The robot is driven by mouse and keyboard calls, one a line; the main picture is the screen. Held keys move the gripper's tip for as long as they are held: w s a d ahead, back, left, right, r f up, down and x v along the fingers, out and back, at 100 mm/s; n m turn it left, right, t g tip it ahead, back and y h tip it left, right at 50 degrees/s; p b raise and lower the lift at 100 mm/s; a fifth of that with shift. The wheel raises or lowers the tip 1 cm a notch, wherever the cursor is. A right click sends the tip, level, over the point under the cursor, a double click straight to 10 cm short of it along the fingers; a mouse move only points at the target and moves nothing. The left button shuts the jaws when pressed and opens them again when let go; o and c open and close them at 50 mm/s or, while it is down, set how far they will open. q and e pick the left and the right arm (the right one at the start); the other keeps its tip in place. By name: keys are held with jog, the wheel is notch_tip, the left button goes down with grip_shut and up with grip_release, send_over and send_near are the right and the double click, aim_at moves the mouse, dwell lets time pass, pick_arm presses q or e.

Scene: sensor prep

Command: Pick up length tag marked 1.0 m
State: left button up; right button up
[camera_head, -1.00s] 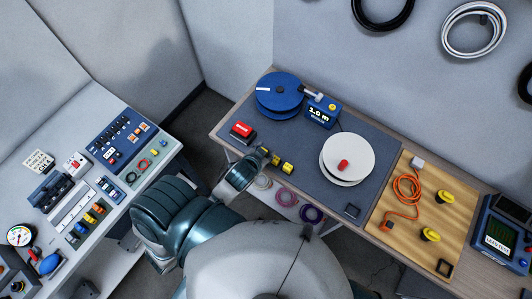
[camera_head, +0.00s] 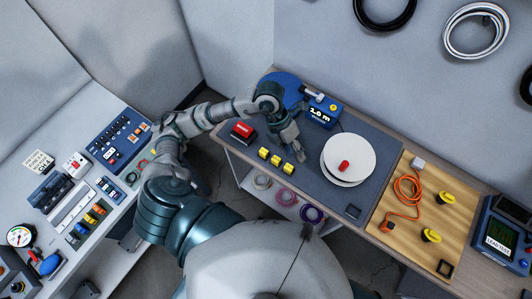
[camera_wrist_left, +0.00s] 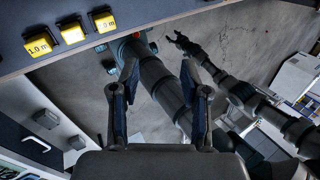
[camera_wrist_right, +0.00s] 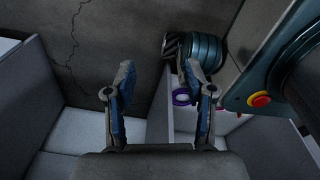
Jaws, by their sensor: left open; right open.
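Three yellow tags stand in a row near the front edge of the dark mat (camera_head: 328,188) in the head view. The left wrist view shows the tag marked 1.0 m (camera_wrist_left: 39,45) at the left end of the row. I cannot read in the head view which tag it is. My left gripper (camera_head: 297,153) is over the mat, just beyond the tags, pointing toward the lower right. Its fingers also show in the left wrist view (camera_wrist_left: 160,92), open with no tag between them. My right gripper (camera_wrist_right: 160,90) is open and empty in its wrist view; the head view does not show it.
A blue box reading 1.0 m (camera_head: 320,112), a blue reel (camera_head: 278,84) and a red box (camera_head: 242,130) stand around my left arm. A white reel (camera_head: 347,153) is to the right. A cluttered bench (camera_head: 70,260) lies left.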

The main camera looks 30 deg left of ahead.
pick_arm(q)
jog(key=w+a+n+t+y, duration=0.1)
jog(key=w+a+y, duration=0.25)
jog(key=a, duration=0.65)
jog(key=n+y, duration=0.1)
jog(key=y, duration=0.1)
send_over(264, 151)
notch_tip(264, 151, down, 5)
jog(key=f, duration=0.4)
jog(key=d+f, duration=0.1)
jog(key=f, duration=0.1)
jog(key=shift+w, duration=0.25)
jog(key=shift+a+f, duration=0.1)
jog(key=shift+f, duration=0.2)
jog(key=shift+a+f, duration=0.25)
jog(key=shift+f, duration=0.05)
jog(key=f, duration=0.1)
jog(key=f+p, duration=0.1)
jog(key=f, duration=0.1)
jog(key=a+f, duration=0.1)
jog(key=shift+s+f, duration=0.3)
jog(key=shift+f, duration=0.05)
jog(key=shift+d+f, duration=0.1)
jog(key=shift+f, duration=0.1)
jog(key=shift+d, duration=0.4)
jog(key=c, duration=0.7)
jog(key=shift+a, duration=0.2)
pick_arm(e)
jog(key=shift+a+r, duration=0.55)
jog(key=shift+r, duration=0.2)
